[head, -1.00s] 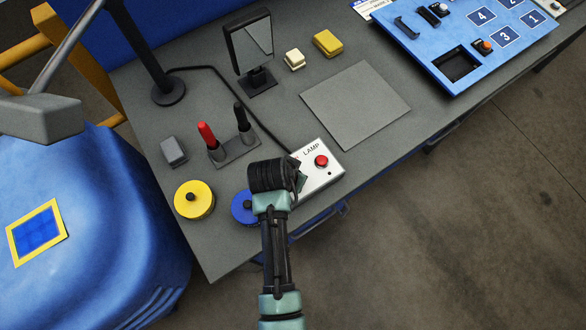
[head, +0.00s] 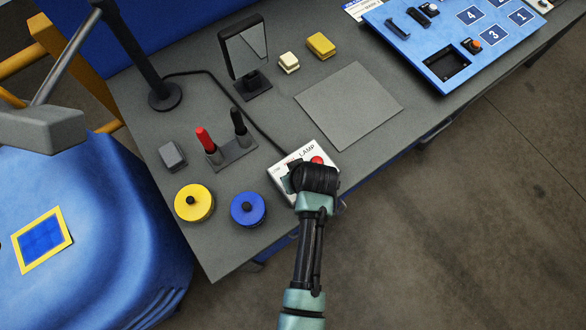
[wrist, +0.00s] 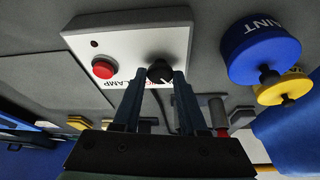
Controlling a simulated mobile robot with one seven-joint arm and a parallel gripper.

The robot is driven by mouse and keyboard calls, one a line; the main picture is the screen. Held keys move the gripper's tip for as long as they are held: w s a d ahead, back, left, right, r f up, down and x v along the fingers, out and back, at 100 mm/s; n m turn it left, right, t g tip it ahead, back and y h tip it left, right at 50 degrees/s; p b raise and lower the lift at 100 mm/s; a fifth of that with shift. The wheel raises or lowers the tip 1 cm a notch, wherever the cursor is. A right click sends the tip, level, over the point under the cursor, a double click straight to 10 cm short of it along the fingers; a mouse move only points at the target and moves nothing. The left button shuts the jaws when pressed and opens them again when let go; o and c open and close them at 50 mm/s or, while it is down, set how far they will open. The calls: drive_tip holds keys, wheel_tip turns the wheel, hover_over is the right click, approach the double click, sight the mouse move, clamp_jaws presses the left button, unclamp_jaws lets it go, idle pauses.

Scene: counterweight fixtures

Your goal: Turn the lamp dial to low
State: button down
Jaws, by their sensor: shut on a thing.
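The white lamp box (head: 279,183) sits near the table's front edge, with a red button (head: 317,160) partly behind my gripper. In the wrist view the box (wrist: 140,35) shows a black dial (wrist: 160,70), the red button (wrist: 104,67), a small dark dot and the word LAMP. My gripper (wrist: 160,77) has its two fingers on either side of the dial, shut on it. In the head view my gripper (head: 293,178) covers the dial. The dial's setting cannot be read.
A blue tin (head: 248,209) and a yellow tin (head: 194,203) stand left of the box. A holder with red and black handles (head: 232,153) and a mirror-like stand (head: 246,55) are behind. A grey mat (head: 350,105) leaves flat room to the right.

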drive_tip(key=shift+n+y, duration=0.3)
drive_tip(key=shift+n, duration=0.5)
drive_tip(key=shift+c, duration=2.2)
unclamp_jaws()
drive_tip(key=b+v, duration=0.2)
drive_tip(key=v, duration=1.1)
drive_tip(key=shift+w, duration=0.25)
drive_tip(key=shift+d, duration=0.1)
